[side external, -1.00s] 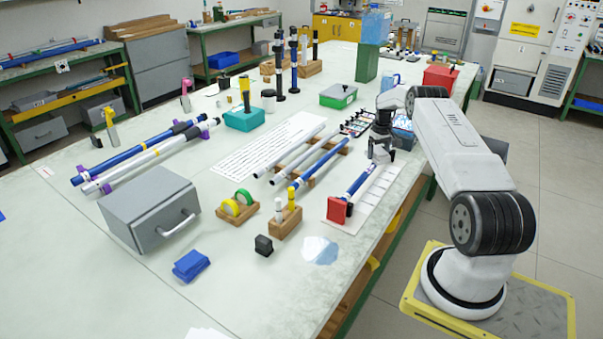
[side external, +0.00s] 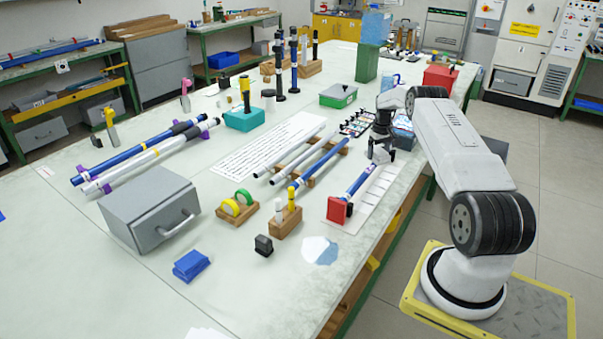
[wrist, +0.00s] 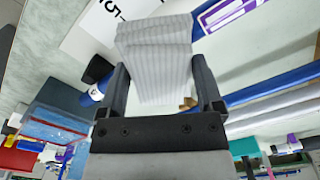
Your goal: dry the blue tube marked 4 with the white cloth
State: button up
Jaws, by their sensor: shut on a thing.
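My gripper (side external: 381,152) is low over the near right part of the table, at the far end of a short blue tube (side external: 358,183). The tube's near end is at a red block (side external: 337,209). In the wrist view my gripper (wrist: 160,90) is shut on a white, faintly striped cloth (wrist: 155,50), which hangs out past both fingers. A blue tube with a black end and white label (wrist: 97,93) shows beside the left finger. The cloth hides what is behind it, and I cannot tell whether it touches the tube. I cannot read a 4.
A white printed sheet (side external: 377,200) lies beside the blue tube. Left of it, a longer blue tube (side external: 318,164) and grey tubes lie on wooden supports. A wooden block with yellow and white pegs (side external: 286,222) stands nearby. A pale shiny patch (side external: 320,251) is on the table front.

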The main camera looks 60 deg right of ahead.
aim_at(358, 181)
jog(key=shift+a, duration=8)
jog(key=shift+a+r, duration=0.1)
jog(key=shift+r, duration=0.1)
notch_tip(358, 181, up, 8)
jog(key=shift+f, duration=0.15)
jog(key=w+a+r+n, duration=0.1)
jog(key=w+a+n, duration=0.15)
jog(key=a, duration=0.65)
jog(key=w+a+r+n, duration=0.1)
jog(key=w+a, duration=0.3)
jog(key=a, duration=0.6)
jog(key=s+a+n, duration=0.2)
jog(key=a, duration=1.5)
jog(key=shift+s+a+r+n, duration=0.2)
jog(key=shift+a+r+n, duration=0.1)
jog(key=shift+r+n, duration=0.1)
